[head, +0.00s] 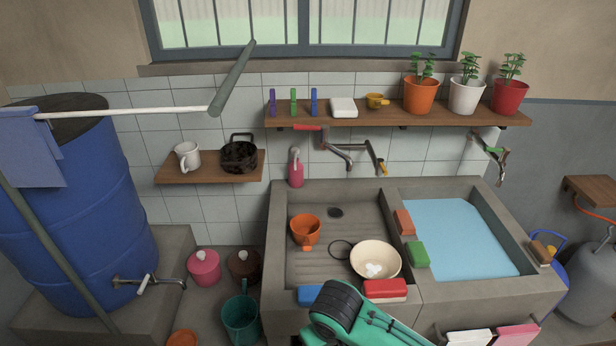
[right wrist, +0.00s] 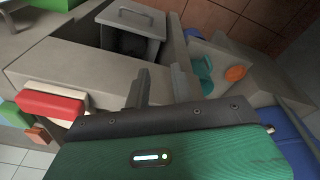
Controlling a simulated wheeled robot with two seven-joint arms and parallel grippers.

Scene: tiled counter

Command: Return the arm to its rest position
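A green and black part of my arm (head: 350,315) shows at the bottom middle of the head view, in front of the sink's near edge. No fingertips show there, and I cannot tell from that view alone which arm it is. In the right wrist view, my right gripper (right wrist: 160,85) has two grey fingers standing apart. Nothing is between them but the grey surface behind. The green and black gripper body fills the bottom of that view. My left gripper is in neither view.
A red-and-white block (head: 385,290) and a blue block (head: 312,295) lie on the sink's near edge. A cream bowl (head: 376,262) and an orange cup (head: 305,230) are in the left basin. A teal bucket (head: 240,318) and a blue drum (head: 85,200) stand left.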

